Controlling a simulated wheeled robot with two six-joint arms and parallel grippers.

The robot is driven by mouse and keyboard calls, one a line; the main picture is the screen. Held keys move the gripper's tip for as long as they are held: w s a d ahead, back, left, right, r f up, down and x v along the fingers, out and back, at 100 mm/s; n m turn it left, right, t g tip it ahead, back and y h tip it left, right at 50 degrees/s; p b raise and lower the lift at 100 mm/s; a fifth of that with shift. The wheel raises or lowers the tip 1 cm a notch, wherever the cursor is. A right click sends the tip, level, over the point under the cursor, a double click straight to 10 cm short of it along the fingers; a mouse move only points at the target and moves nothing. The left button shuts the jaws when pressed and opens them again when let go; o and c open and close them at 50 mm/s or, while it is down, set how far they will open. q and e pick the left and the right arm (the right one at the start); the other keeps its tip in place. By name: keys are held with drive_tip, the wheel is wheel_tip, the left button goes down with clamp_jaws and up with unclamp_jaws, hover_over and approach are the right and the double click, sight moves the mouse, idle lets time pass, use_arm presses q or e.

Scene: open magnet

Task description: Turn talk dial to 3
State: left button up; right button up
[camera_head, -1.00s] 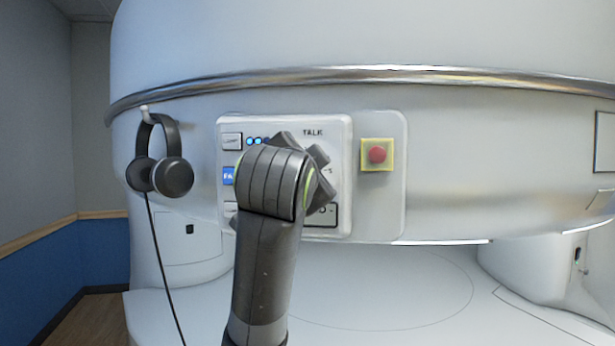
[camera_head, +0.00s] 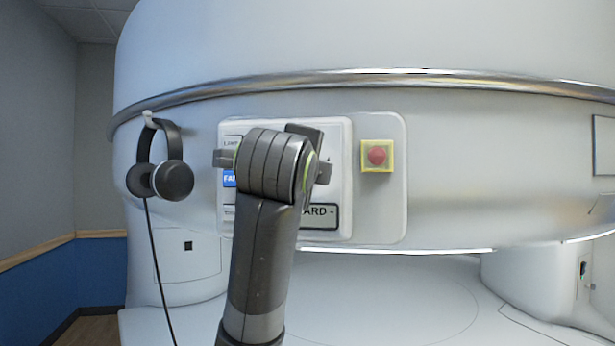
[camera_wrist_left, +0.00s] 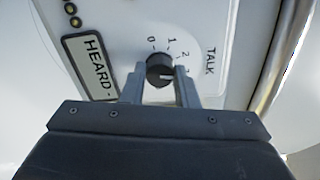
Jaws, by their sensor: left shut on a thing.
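The talk dial (camera_wrist_left: 158,66) is a small black knob with a white pointer mark, in the left wrist view. The numbers 0, 1 and 2 and the word TALK are printed around it. My left gripper (camera_wrist_left: 160,88) is shut on the dial, one finger on each side. In the head view my left arm covers the dial, and only parts of the gripper body (camera_head: 306,135) show. My right gripper is in neither current view.
The white control panel (camera_head: 340,140) carries a HEARD label (camera_wrist_left: 94,62) and a red button on a yellow square (camera_head: 376,156) to the right. Headphones (camera_head: 172,180) hang at the left with a cable running down. A metal rail (camera_head: 420,78) crosses above.

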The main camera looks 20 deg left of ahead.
use_arm(q)
drive_tip(key=shift+m, duration=0.6)
drive_tip(key=shift+b, duration=0.3)
drive_tip(key=o, duration=1)
